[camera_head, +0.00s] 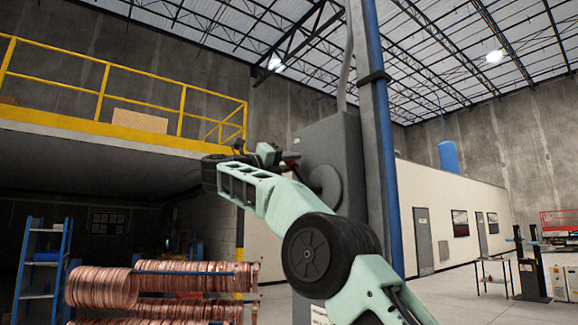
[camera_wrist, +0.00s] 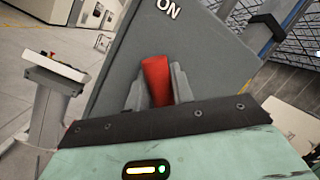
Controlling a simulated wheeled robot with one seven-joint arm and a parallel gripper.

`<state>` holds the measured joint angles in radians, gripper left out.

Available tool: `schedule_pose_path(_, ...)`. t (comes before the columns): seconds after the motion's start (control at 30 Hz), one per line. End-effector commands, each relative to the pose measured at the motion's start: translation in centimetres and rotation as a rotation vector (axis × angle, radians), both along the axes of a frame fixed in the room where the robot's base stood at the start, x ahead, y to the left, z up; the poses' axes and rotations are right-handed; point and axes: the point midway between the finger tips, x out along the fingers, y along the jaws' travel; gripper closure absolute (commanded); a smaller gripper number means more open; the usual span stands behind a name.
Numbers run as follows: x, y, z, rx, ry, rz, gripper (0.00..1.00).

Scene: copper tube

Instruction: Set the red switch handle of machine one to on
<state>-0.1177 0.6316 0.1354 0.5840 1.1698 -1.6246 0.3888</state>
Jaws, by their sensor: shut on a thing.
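The red switch handle (camera_wrist: 156,75) is in the middle of the wrist view, in front of a grey switch box (camera_wrist: 205,55). White letters "ON" (camera_wrist: 168,9) are on the box above the handle, with a gap of grey between them. My gripper (camera_wrist: 157,84) is shut on the handle, one grey finger on each side. The handle's lower end is hidden behind my gripper's body. In the head view the tall grey box (camera_head: 335,150) stands beyond my arm, and my gripper (camera_head: 272,154) is at its left side, small and partly hidden.
A blue and grey column (camera_head: 380,140) rises beside the box. Copper coils (camera_head: 165,287) on a rack stand at lower left, below a yellow-railed platform (camera_head: 110,132). A control stand (camera_wrist: 52,72) is at the left in the wrist view.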

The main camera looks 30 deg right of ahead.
Motion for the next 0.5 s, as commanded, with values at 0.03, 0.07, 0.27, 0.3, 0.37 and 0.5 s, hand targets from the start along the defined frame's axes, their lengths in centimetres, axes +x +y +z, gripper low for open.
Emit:
schedule_pose_path(0.03,-0.13,0.01,0.01,0.002,-0.007,-0.002,1.0)
schedule_pose_path(0.07,-0.13,0.01,0.02,0.002,-0.007,-0.002,1.0)
schedule_pose_path(0.27,-0.16,0.0,0.04,0.003,-0.008,-0.002,1.0)
schedule_pose_path(0.3,-0.16,0.0,0.04,0.002,-0.008,-0.003,1.0)
schedule_pose_path(0.37,-0.17,0.01,0.04,0.002,-0.007,-0.003,0.68)
schedule_pose_path(0.5,-0.13,0.01,0.03,0.002,-0.006,-0.002,0.56)
